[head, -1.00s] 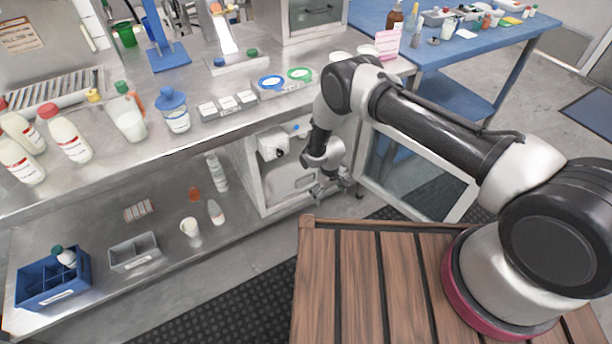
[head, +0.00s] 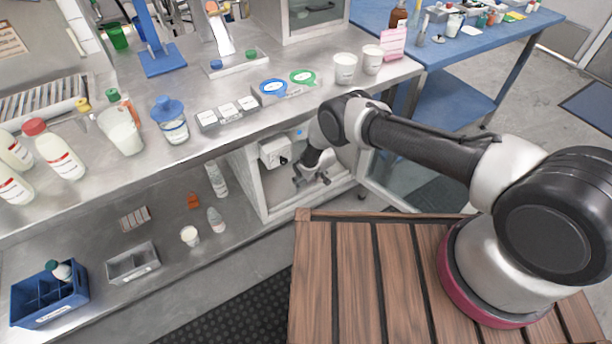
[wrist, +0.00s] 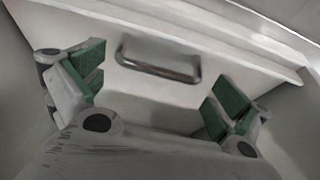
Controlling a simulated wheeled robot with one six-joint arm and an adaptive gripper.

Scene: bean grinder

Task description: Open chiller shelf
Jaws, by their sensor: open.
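The chiller shelf front (wrist: 150,101) is a pale panel with a metal bar handle (wrist: 160,70), seen close up in the wrist view. My gripper (wrist: 157,84) is open, with green-padded fingers on either side of the handle. The handle appears ahead of the fingers and is not gripped; I cannot tell the exact gap. In the head view my gripper (head: 309,179) is inside the opening of the white chiller (head: 255,187) under the counter. There my arm and gripper hide much of the shelf front. The glass chiller door (head: 377,176) stands open to the right.
The steel counter (head: 215,146) above the chiller holds bottles, tubs and a blue stand (head: 163,59). A lower shelf at left carries a blue crate (head: 45,305) and small containers. A wooden slatted top (head: 345,280) lies in front. A blue table (head: 470,50) stands at the back right.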

